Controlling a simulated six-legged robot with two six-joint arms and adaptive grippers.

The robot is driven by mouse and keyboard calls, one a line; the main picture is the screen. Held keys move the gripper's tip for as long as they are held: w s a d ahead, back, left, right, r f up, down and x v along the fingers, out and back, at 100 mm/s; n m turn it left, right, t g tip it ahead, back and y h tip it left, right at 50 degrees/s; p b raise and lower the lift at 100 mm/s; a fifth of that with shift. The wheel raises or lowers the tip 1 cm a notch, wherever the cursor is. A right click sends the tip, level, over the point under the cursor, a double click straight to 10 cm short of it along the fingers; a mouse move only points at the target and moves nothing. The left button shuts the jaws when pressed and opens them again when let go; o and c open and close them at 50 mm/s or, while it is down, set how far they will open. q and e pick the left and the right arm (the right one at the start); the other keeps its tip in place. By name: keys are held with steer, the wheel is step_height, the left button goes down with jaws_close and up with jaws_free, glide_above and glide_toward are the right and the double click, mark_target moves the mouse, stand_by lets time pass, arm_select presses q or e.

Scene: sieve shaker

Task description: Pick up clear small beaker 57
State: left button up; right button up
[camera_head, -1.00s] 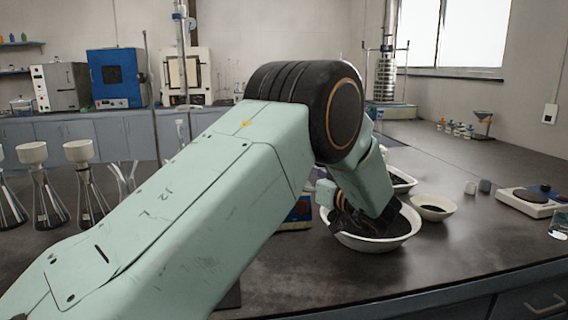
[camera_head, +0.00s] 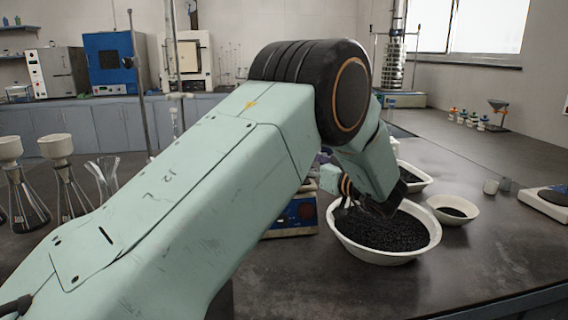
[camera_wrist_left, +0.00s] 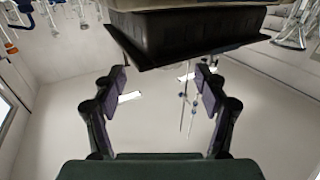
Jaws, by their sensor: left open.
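I cannot read any number, so I cannot tell whether either is beaker 57. My left gripper (camera_head: 367,207) is over the near white bowl (camera_head: 376,254) of black granules, well left of the cups, its fingers partly hidden by the arm. In the left wrist view its fingers (camera_wrist_left: 158,82) are spread with nothing gripped between them. My right gripper is in neither view.
A small bowl (camera_head: 453,207) stands right of the large bowl, and another white tray (camera_head: 414,178) behind it. A blue instrument (camera_head: 296,214) is left of the bowl. Flasks with funnels (camera_head: 66,187) stand at left. A white hotplate (camera_head: 546,206) is at right. The front right bench is clear.

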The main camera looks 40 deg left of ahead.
arm_select(q)
steer(key=shift+a+r, duration=0.1)
steer(key=shift+r, duration=0.05)
steer(key=shift+a, duration=0.35)
steer(key=a+b, duration=0.2)
steer(key=a, duration=0.3)
steer(key=shift+a, duration=0.25)
steer(key=shift+w+a, duration=0.1)
steer(key=shift+a, duration=0.15)
steer(key=shift+w+a, duration=0.2)
steer(key=shift+a, duration=0.1)
steer(key=shift+s+d, duration=0.1)
steer(key=shift+d, duration=0.05)
steer(key=c, duration=1.3)
